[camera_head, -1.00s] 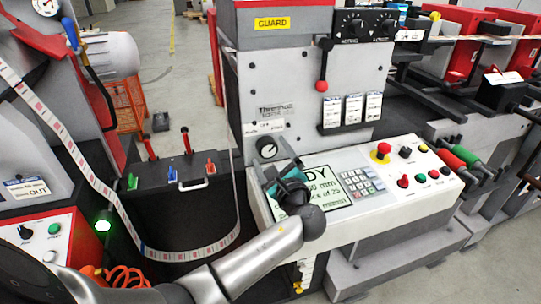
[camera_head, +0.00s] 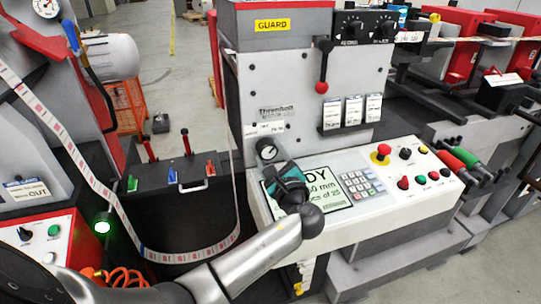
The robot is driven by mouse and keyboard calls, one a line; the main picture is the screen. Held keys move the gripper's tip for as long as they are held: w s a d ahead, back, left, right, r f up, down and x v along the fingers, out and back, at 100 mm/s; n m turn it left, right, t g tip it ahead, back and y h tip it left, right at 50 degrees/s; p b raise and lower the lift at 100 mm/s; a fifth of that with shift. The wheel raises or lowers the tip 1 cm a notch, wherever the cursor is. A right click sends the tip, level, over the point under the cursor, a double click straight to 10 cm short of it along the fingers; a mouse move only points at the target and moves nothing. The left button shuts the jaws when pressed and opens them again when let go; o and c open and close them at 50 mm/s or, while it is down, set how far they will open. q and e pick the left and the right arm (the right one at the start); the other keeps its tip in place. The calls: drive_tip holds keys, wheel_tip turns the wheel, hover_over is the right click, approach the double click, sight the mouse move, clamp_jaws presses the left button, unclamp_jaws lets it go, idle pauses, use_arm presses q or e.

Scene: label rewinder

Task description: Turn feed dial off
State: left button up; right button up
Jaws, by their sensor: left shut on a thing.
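A round black dial (camera_head: 268,150) with a light face mark sits on the grey upright panel of the machine, below a small white label (camera_head: 265,129). The label is too small to read, so I cannot tell the dial's setting. My left gripper (camera_head: 269,158), with a teal and black body, reaches up from below over the console. Its fingers are at the dial and shut on it. The fingers hide the dial's lower edge. My right gripper is not in view.
Right of my left gripper are a display (camera_head: 325,190), a keypad (camera_head: 360,184) and a red stop button (camera_head: 381,153). A red-knobbed lever (camera_head: 322,86) hangs above. A striped label web (camera_head: 185,254) loops left of my arm.

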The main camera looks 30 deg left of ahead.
use_arm(q)
drive_tip(key=shift+c, duration=1.2)
drive_tip(key=n+b, duration=0.2)
drive_tip(key=n, duration=0.2)
drive_tip(key=shift+f, duration=0.15)
drive_tip(key=shift+n+b, duration=0.8)
drive_tip(key=shift+n, duration=1)
drive_tip(key=o, duration=1.4)
drive_tip(key=shift+r, duration=0.2)
drive_tip(key=shift+d, duration=0.1)
